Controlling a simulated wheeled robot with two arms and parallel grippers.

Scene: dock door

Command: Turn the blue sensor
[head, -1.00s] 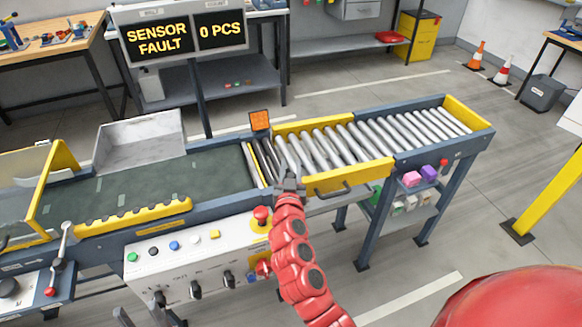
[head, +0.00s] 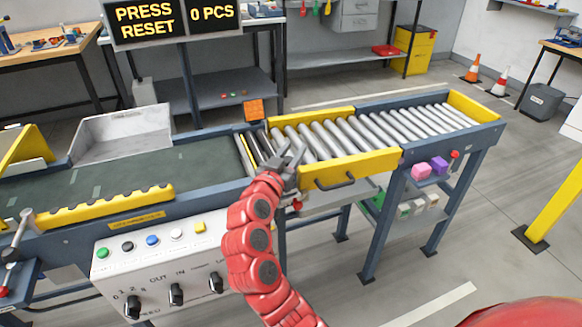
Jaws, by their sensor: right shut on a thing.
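My right gripper (head: 288,158) is at the near rail of the conveyor, where the dark belt meets the rollers. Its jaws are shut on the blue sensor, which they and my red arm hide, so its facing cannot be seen. An orange square reflector (head: 253,110) stands on the far rail, across the line from the gripper. The display (head: 170,20) reads "PRESS RESET" and "0 PCS". My left gripper is not in view.
A white control panel (head: 150,270) with coloured buttons, including a blue button (head: 152,240), and black knobs fronts the conveyor. A yellow guard with a handle (head: 350,170) is right of my gripper. A grey bin (head: 120,140) stands behind the belt (head: 120,190).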

